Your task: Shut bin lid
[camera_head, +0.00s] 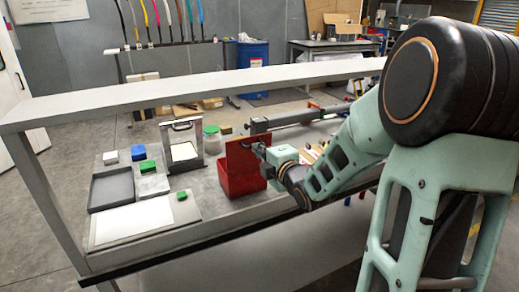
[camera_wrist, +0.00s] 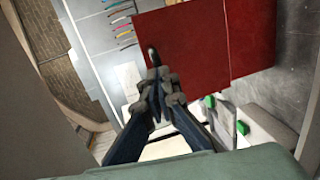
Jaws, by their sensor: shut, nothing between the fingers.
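A grey tray (camera_head: 112,204), a white board (camera_head: 133,220), green, blue and white blocks, a dark-framed stand (camera_head: 182,124) and a green-lidded jar (camera_head: 212,144) occupy the bench left of the bin. A grey rail (camera_head: 190,86) runs above the bench.

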